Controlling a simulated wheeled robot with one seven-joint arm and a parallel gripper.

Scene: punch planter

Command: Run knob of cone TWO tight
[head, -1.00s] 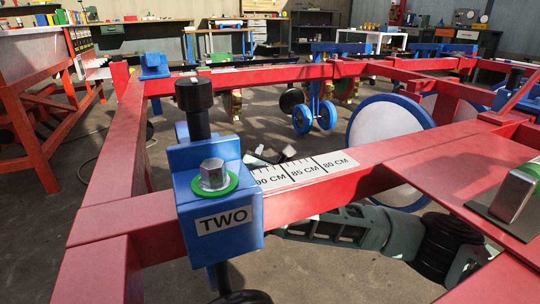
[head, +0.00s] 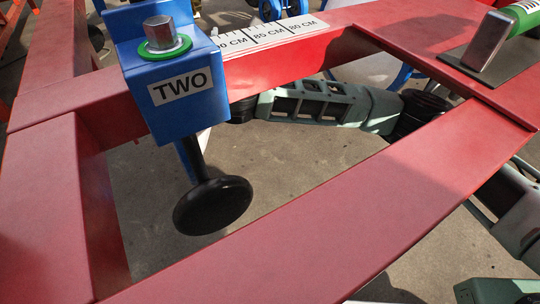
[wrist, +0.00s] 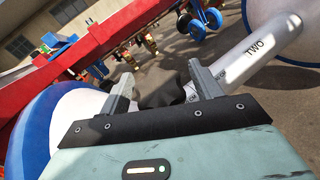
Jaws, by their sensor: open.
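In the head view a blue block labelled TWO (head: 178,92) sits on the red frame bar, with a green washer and a metal bolt on top. A round black knob (head: 212,205) hangs below it on a black stem. My gripper is not visible in the head view; my arm passes below the red bars. In the wrist view my gripper (wrist: 160,88) is open. A pale tube marked TWO (wrist: 250,58) slants from upper right down to the right finger. A dark shape shows between the fingers; I cannot tell whether it touches them.
Red frame bars (head: 330,210) surround an opening over the concrete floor. A ruler strip (head: 270,35) lies on the far bar, and a green roll-like part (head: 520,14) is at upper right. In the wrist view blue-rimmed white discs (wrist: 45,130) flank my gripper, and blue wheels (wrist: 200,22) stand beyond.

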